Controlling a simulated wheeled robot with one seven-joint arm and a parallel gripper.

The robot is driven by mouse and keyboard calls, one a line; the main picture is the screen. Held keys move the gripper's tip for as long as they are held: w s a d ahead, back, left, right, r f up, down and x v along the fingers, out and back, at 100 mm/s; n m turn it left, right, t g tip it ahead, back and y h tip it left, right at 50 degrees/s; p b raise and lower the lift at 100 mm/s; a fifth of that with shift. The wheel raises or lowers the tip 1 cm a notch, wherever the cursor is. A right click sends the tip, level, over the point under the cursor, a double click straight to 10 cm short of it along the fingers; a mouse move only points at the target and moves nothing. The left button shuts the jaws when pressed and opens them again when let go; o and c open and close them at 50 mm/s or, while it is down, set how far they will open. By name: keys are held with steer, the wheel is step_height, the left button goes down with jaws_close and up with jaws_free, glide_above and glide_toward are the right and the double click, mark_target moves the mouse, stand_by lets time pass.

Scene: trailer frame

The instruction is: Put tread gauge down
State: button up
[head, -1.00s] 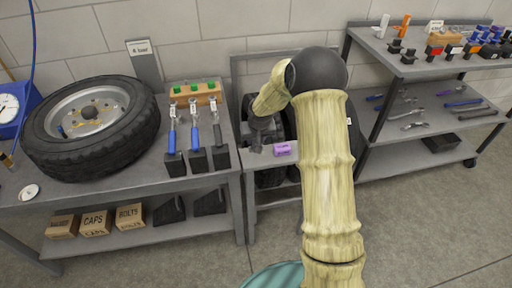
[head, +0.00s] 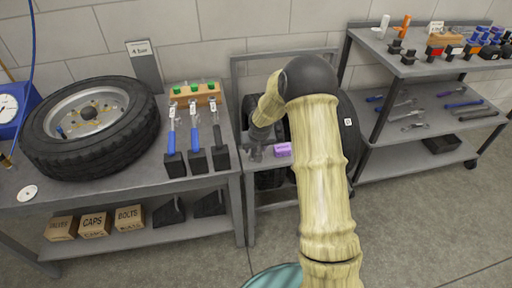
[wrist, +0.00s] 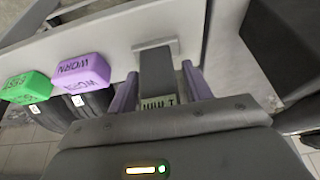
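The tread gauge (wrist: 156,75) is a dark grey bar with a wider flat end and a small display that reads about "1 mm". In the wrist view it lies between the two purple fingers of my gripper (wrist: 160,78). The fingers stand apart, with a gap visible on the right side of the gauge. In the head view my gripper (head: 255,153) is low over the small grey stand (head: 272,193) between the benches. The gauge's contact with the stand is hard to make out.
A purple "WORN" block (wrist: 80,70) and a green block (wrist: 26,87) are left of the gripper in the wrist view. The purple block (head: 283,149) is just right of my gripper. A tyre (head: 345,140) stands behind my arm; the left bench (head: 110,196) holds a wheel and tools.

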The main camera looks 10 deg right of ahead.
steer(key=shift+r, duration=0.15)
steer(key=p+v, duration=0.1)
steer(key=v, duration=1.1)
steer(key=shift+p, duration=0.3)
steer(key=shift+s, duration=0.1)
steer(key=s+r+g, duration=0.1)
steer(key=s+r, duration=0.1)
steer(key=s, duration=1)
steer(key=s+r, duration=0.1)
steer(key=s, duration=1.2)
steer(key=shift+r+g, duration=0.4)
